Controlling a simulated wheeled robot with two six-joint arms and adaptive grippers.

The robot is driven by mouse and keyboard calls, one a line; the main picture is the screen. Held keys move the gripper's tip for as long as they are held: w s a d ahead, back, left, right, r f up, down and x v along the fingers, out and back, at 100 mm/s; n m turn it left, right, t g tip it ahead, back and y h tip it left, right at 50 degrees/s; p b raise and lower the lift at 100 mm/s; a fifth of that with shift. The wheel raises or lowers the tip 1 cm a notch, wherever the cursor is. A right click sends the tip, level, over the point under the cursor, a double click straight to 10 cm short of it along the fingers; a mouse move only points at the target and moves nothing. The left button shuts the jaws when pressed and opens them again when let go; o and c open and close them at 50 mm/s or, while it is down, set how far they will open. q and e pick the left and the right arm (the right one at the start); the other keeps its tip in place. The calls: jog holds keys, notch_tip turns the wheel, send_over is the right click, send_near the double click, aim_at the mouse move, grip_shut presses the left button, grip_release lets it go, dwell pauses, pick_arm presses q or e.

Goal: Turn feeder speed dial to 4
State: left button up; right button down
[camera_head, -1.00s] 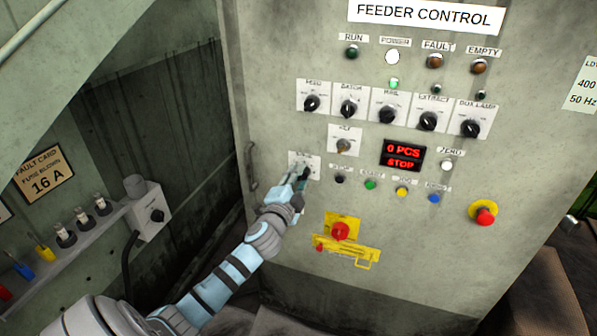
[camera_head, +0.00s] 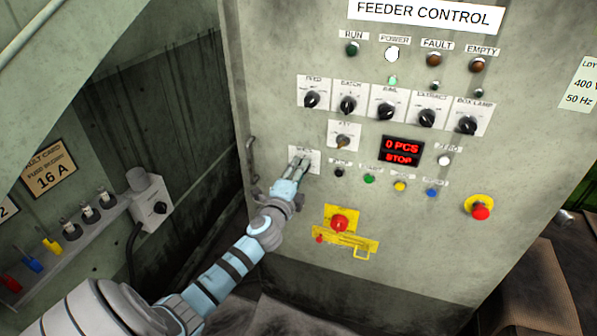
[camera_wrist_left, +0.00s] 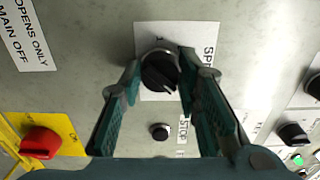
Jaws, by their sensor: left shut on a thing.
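The feeder speed dial (camera_wrist_left: 160,72) is a black round knob on a white plate (camera_head: 312,156), whose label begins "SP" in the left wrist view. In the head view my left gripper (camera_head: 303,164) covers the knob. In the left wrist view my left gripper (camera_wrist_left: 162,76) has one teal finger on each side of the knob and is shut on it. The numbers on the plate are too blurred or hidden to read. My right gripper is not in view.
A yellow plate with a red switch (camera_head: 340,222) is lower down. A key switch (camera_head: 343,141) and red display (camera_head: 402,150) are to the right. A handle (camera_head: 252,160) is left.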

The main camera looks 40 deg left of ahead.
pick_arm(q)
jog(key=o, duration=1.2)
jog(key=shift+c, duration=0.2)
jog(key=v, duration=1.2)
